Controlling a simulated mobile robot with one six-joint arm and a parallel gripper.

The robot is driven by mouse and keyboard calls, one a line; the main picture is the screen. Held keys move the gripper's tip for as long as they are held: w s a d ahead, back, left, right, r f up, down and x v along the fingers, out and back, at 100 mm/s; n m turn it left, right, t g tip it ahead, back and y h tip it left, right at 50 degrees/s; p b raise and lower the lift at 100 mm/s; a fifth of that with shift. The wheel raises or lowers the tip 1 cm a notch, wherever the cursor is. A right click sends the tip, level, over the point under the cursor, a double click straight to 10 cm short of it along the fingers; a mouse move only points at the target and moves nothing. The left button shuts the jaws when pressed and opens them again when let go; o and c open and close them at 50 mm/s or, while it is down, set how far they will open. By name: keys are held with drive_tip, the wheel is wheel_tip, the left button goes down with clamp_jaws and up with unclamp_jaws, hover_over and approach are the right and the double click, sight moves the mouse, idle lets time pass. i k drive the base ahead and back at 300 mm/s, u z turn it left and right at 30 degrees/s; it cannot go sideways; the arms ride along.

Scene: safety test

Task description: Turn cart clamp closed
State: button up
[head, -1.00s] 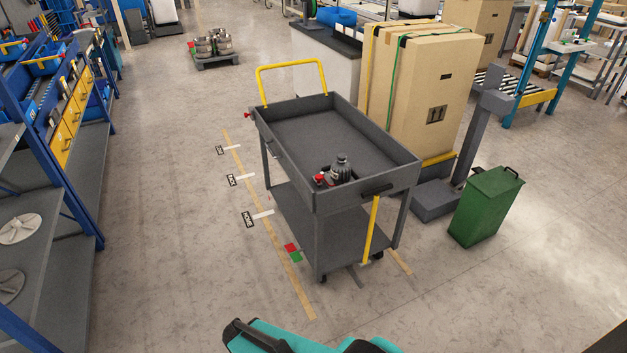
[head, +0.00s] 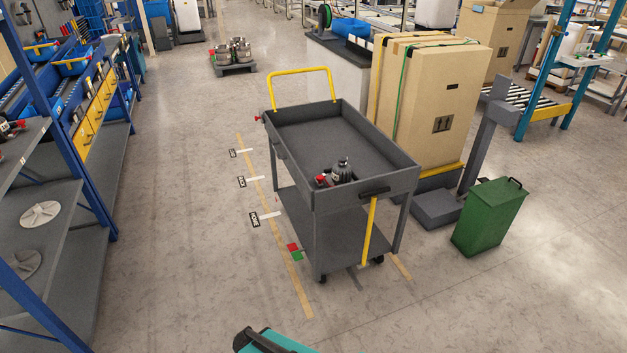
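A dark grey two-shelf cart (head: 290,155) stands in the middle of the head view, with a yellow push handle (head: 300,72) at its far end. A black lever-like part (head: 374,192) sits on the near rim, above a slanted yellow bar (head: 369,232). A small red part (head: 257,118) sticks out at the far left corner. I cannot tell which of these is the clamp or how it is set. A dark grey canister-like object and a red-topped item (head: 323,180) are in the near corner of the top tray. My gripper is not in view; only a teal part of my arm shows at the bottom edge.
Floor tape (head: 268,215) with several labels runs left of the cart. A tall carton (head: 437,105) and a grey post (head: 487,140) stand close on its right, with a green bin (head: 489,216) nearer. Blue shelving (head: 62,160) lines the left. The near floor is open.

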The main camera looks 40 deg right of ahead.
sight(319, 178)
drive_tip(key=z, duration=0.15)
drive_tip(key=i, duration=0.9)
drive_tip(key=u, duration=0.05)
